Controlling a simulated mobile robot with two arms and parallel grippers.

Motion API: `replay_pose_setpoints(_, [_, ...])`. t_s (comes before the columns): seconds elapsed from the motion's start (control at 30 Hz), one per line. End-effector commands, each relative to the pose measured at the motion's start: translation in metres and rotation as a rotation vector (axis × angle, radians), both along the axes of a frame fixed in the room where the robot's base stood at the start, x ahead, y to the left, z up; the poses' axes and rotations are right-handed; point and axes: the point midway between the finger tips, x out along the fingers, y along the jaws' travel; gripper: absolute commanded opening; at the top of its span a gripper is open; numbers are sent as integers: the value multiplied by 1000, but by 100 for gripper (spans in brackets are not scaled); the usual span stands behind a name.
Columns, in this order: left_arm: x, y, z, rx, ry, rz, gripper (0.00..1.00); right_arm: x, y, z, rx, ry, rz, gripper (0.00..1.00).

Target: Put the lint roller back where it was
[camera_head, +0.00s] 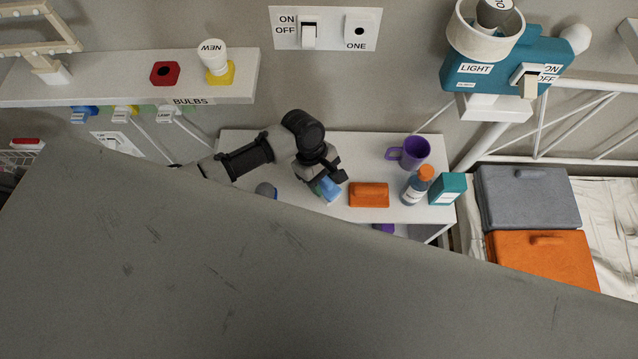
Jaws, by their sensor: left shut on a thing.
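My left gripper (324,181) comes in from the left over the white shelf table (270,143). It is shut on a small light-blue object (329,190), probably the lint roller, though its shape is mostly hidden by the fingers. The object is over the table between a dark blue-grey thing (265,189) and an orange block-like thing (368,195). I cannot tell whether it touches the tabletop. My right gripper is not in view.
A purple mug (413,152), an orange-capped bottle (416,186) and a teal box (447,189) stand on the table's right. A large scratched grey surface (230,270) hides the lower view. A wall shelf (120,92) is at upper left.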

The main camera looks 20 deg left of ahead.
Motion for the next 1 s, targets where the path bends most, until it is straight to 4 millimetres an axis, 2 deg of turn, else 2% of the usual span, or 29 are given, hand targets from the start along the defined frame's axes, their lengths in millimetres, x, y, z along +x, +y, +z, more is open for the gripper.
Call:
replay_pose_setpoints(0.17, [-1, 10, -9, -2, 1, 0, 27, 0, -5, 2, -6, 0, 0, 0])
replay_pose_setpoints(0.43, [0, 11, -44, -1, 0, 0, 27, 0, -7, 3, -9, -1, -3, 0])
replay_pose_setpoints(0.83, [-1, 11, -50, -1, 0, -1, 27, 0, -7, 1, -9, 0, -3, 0])
replay_pose_setpoints(0.87, [-1, 11, -50, 0, 0, -1, 48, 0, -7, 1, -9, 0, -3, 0])
replay_pose_setpoints(1.0, [-1, 11, -50, 0, 0, -1, 69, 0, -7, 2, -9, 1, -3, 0])
